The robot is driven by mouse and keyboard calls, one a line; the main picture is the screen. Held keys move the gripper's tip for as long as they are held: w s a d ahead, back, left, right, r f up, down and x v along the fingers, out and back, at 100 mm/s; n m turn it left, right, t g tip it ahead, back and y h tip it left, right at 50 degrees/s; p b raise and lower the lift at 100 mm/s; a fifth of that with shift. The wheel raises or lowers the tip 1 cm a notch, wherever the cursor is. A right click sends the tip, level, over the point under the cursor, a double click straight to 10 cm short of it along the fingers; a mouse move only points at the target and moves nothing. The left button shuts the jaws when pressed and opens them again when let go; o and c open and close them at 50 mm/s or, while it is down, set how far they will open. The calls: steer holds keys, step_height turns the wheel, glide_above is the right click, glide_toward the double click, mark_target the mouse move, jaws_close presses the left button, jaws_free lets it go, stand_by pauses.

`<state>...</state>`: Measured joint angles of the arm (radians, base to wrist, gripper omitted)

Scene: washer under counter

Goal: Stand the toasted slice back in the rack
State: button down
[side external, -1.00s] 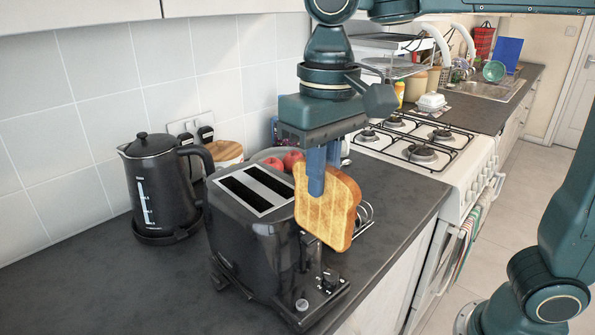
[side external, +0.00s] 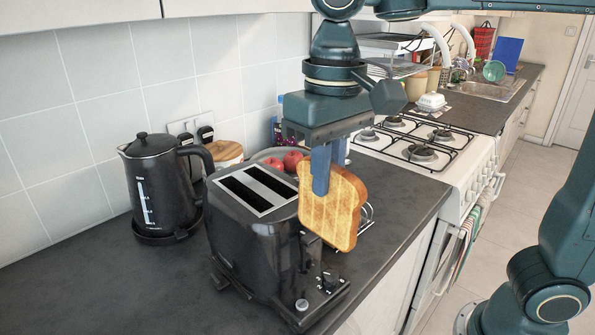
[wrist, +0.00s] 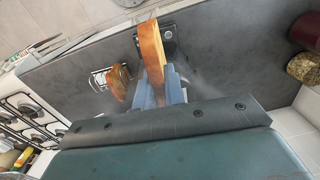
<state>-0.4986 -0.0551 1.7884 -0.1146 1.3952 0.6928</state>
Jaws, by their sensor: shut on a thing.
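My gripper (side external: 326,184) points down and is shut on a golden toasted slice (side external: 336,215), one finger on each broad face. The slice is upright and held in the air by the toaster's right end. The wire rack (side external: 368,212) is mostly hidden behind the slice in the side view; only its right loops show. In the wrist view the held slice (wrist: 152,50) is seen edge-on between the fingers (wrist: 160,88). There the rack (wrist: 99,79) lies to its left on the counter, with another brown slice (wrist: 117,84) at its right side.
The black toaster (side external: 228,225) stands close left of the held slice, its slots empty-looking. A black kettle (side external: 158,185) and a bowl with red apples (side external: 293,160) stand behind. The gas stove (side external: 425,155) is to the right. Counter (side external: 100,290) is bare at front left.

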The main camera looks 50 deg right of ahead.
steer(key=shift+r, duration=1.3)
steer(key=shift+w, duration=0.1)
steer(key=shift+w+d+f, duration=0.15)
steer(key=shift+w+d, duration=0.15)
steer(key=shift+w, duration=0.2)
steer(key=w+d+f+n, duration=0.2)
steer(key=w+d+n, duration=0.2)
steer(key=w+d, duration=0.85)
steer(key=s+d+f+m, duration=0.3)
steer(key=d+f, duration=0.6)
steer(key=f, duration=0.1)
steer(key=shift+s+m, duration=0.2)
steer(key=shift+m, duration=0.1)
